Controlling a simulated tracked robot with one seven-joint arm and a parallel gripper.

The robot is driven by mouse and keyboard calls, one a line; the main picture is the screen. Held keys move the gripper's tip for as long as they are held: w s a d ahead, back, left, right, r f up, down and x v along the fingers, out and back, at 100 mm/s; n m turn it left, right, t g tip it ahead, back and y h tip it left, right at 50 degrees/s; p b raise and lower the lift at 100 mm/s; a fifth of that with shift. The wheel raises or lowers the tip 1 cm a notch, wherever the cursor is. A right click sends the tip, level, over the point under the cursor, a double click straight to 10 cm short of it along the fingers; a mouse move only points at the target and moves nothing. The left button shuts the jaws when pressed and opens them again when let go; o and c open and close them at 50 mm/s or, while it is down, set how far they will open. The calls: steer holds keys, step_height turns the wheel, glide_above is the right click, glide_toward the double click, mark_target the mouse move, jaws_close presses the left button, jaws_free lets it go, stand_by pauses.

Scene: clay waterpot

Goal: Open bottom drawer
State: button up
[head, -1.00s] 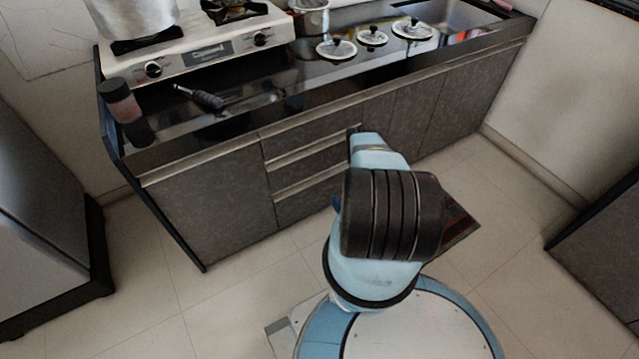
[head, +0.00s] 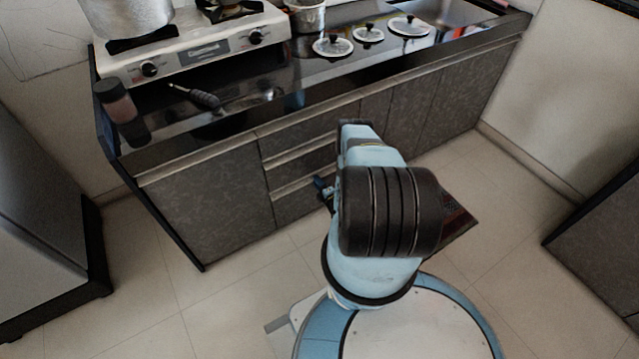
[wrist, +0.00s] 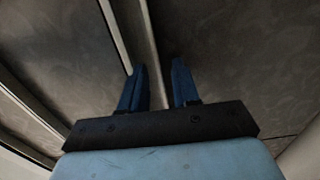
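The bottom drawer (head: 299,208) is the lowest front in a stack of drawers in the dark grey counter, and it looks closed. A pale handle strip runs along its top edge.
A cabinet door (head: 205,205) lies left of the drawers, with more doors to the right. The stove (head: 190,50), a pepper mill (head: 122,108) and several lids stand on the counter. A grey appliance (head: 40,210) stands at the left.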

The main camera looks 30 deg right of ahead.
jaws_close()
steer(key=shift+s, duration=0.1)
stand_by(1.2)
